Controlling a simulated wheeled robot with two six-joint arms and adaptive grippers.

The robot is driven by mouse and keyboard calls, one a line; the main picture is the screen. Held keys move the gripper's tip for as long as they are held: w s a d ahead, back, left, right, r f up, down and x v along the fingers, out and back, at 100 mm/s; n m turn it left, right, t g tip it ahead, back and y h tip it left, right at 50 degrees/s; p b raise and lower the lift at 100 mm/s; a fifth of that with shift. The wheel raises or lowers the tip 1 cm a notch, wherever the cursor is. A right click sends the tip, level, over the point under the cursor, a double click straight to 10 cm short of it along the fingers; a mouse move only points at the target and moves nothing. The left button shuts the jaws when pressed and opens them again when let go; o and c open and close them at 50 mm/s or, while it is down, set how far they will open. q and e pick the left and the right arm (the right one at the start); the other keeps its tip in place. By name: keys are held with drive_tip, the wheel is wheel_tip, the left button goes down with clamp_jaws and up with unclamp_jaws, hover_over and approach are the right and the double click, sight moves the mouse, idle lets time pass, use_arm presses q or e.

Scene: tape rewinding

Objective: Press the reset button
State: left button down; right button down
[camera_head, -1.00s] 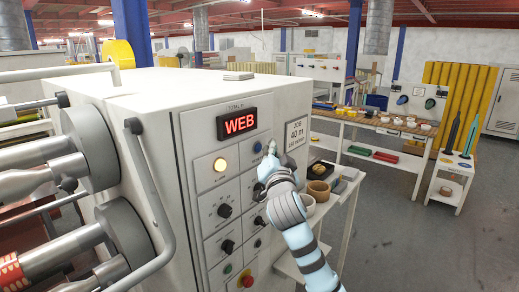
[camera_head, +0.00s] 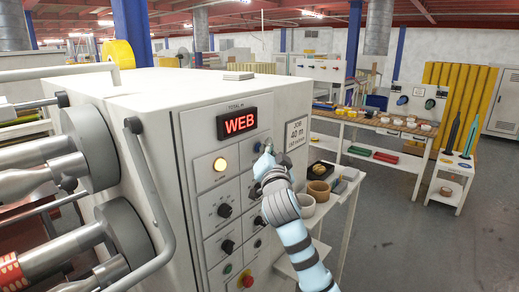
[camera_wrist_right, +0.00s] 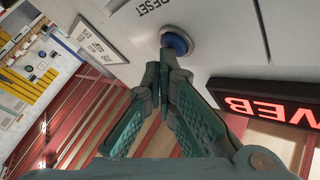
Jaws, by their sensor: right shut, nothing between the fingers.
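The reset button (camera_wrist_right: 178,42) is a round blue button in a pale ring on the machine's panel, with the word RESET beside it in the wrist view. In the head view a bit of the blue button (camera_head: 257,147) shows just left of my fingertips. My right gripper (camera_head: 267,151) is shut and empty, its tips at the panel. In the wrist view the tips of my right gripper (camera_wrist_right: 164,60) overlap the button's lower edge. I cannot tell whether they touch it. My left gripper is not in view.
A red WEB display (camera_head: 237,123) is above the button and a lit amber lamp (camera_head: 220,164) is to its left. Black knobs and a red button (camera_head: 248,282) sit lower. A job card (camera_head: 297,131) is to the right. A side table (camera_head: 333,204) stands beside the machine.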

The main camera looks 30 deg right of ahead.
drive_tip(key=shift+w, duration=0.1)
idle(0.6)
drive_tip(key=shift+s+d, duration=0.15)
drive_tip(key=shift+s, duration=0.6)
drive_tip(key=s, duration=0.1)
drive_tip(key=s+d, duration=0.1)
drive_tip(key=s, duration=0.2)
drive_tip(key=shift+s+d, duration=0.25)
drive_tip(key=shift+s, duration=0.15)
idle(0.3)
